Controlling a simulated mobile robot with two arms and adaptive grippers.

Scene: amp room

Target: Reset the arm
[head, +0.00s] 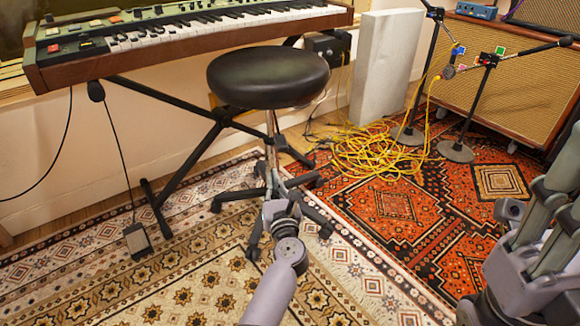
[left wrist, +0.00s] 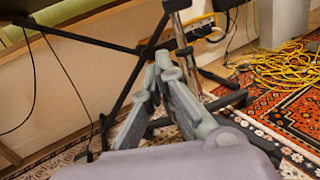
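My left gripper (head: 284,207) reaches out low in the middle of the head view, in front of the stool's base. In the left wrist view my left gripper (left wrist: 157,70) has its two fingers converging, with the tips together and nothing seen between them. The stool's metal post shows just beyond the tips; I cannot tell whether they touch. My right gripper (head: 545,215) is large at the right edge of the head view, its fingers pointing up and partly cut off. Its opening is unclear.
A black round stool (head: 268,77) stands near a keyboard (head: 190,32) on a crossed stand. Yellow cable (head: 375,150) lies coiled on the red rug (head: 400,206). Microphone stands (head: 456,151) and an amplifier (head: 520,95) are at right. A foot pedal (head: 137,240) lies left.

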